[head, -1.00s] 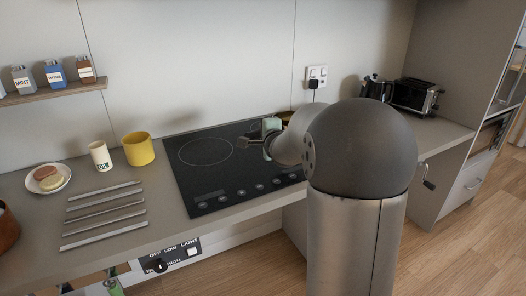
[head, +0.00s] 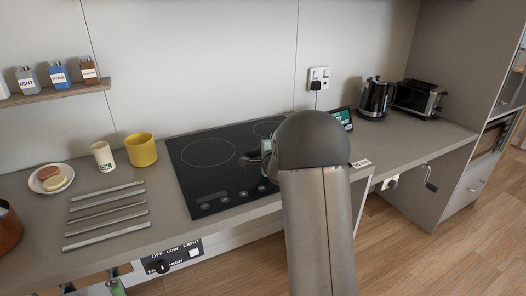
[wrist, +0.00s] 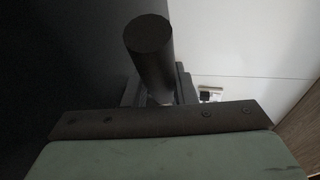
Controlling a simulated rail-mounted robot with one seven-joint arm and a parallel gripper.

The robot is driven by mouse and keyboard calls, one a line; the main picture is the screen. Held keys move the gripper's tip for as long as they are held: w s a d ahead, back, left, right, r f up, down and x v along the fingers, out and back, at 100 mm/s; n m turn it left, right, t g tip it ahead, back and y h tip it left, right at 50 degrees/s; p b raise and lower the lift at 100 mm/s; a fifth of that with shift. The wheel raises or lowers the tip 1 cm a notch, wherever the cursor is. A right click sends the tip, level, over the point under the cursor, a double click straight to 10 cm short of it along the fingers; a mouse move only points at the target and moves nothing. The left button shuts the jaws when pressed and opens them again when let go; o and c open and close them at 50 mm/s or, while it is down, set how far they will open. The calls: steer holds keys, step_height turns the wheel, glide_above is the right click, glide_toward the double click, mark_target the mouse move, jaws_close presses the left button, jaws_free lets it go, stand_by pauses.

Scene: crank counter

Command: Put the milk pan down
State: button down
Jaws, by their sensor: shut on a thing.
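My gripper (head: 258,157) is over the right part of the black hob, partly hidden behind my own arm. In the wrist view a thick dark round bar (wrist: 150,45), which looks like the milk pan's handle, stands between the jaws, and they are shut on it. The pan's body cannot be made out in either view; my arm covers that area in the head view. I cannot tell whether the pan touches the hob. The black hob (head: 190,180) has ring markings and a row of controls along its front edge.
Left of the hob stand a yellow pot (head: 141,150), an OIL cup (head: 103,157) and a plate (head: 38,186) of food. Metal strips (head: 105,215) lie in front, with a copper pot (head: 8,226) at the left edge. A kettle (head: 375,98) and toaster (head: 416,98) stand at the right.

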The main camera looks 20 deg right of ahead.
steer(key=shift+r, duration=0.1)
steer(key=shift+f, duration=0.2)
steer(key=c, duration=1.2)
jaws_free()
